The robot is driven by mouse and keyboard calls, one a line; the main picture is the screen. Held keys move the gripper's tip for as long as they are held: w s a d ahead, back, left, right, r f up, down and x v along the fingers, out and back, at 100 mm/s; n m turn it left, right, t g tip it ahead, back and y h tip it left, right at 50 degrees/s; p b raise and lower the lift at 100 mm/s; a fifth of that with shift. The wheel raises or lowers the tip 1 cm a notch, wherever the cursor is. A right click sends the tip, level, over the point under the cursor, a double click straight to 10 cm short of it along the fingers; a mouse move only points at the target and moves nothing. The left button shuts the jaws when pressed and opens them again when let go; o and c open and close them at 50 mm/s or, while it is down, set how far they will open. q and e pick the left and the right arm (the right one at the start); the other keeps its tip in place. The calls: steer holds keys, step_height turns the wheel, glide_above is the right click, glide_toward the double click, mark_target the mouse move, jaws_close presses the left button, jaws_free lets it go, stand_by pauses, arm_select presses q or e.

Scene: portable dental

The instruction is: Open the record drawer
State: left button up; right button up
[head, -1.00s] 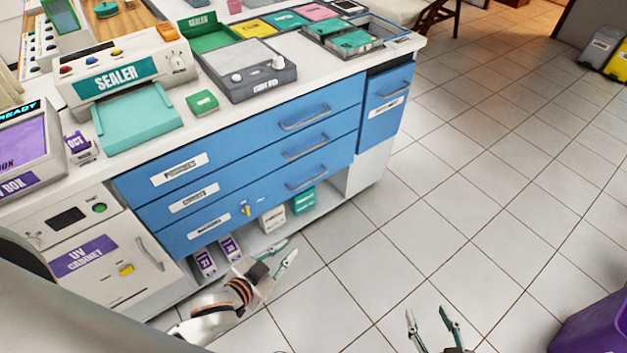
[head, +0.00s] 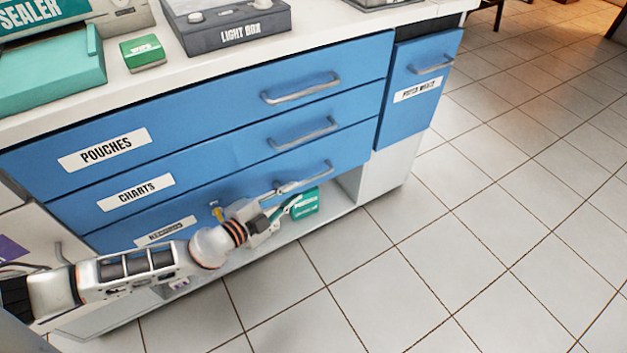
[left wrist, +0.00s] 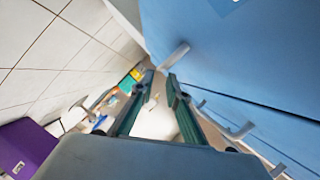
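In the left wrist view, the open fingers (left wrist: 160,90) show nothing clearly held, and a handle (left wrist: 175,55) lies just past the tips. My right gripper is not clearly seen.
Drawers labelled POUCHES (head: 105,150) and CHARTS (head: 137,192) sit above, with protruding handles. A blue waste drawer (head: 418,90) is at the right. A green box (head: 305,204) stands on the shelf below. A purple bin (left wrist: 25,148) stands on the floor. The tiled floor at right is clear.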

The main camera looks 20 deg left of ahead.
mark_target(304, 183)
arm_select(q)
steer(key=shift+w+d, duration=0.1)
steer(key=shift+w, duration=0.5)
steer(key=x, duration=0.5)
steer(key=shift+w+f+b, duration=0.15)
steer(key=shift+w+b, duration=0.05)
steer(key=shift+b, duration=0.2)
steer(key=shift+w+d+f, duration=0.1)
steer(key=shift+w+d, duration=0.15)
steer(key=shift+w, duration=0.4)
arm_select(e)
steer(key=shift+s+a+f+m, duration=0.15)
steer(key=shift+s+a+m, duration=0.1)
steer(key=shift+a+m, duration=0.35)
arm_select(q)
jaws_close()
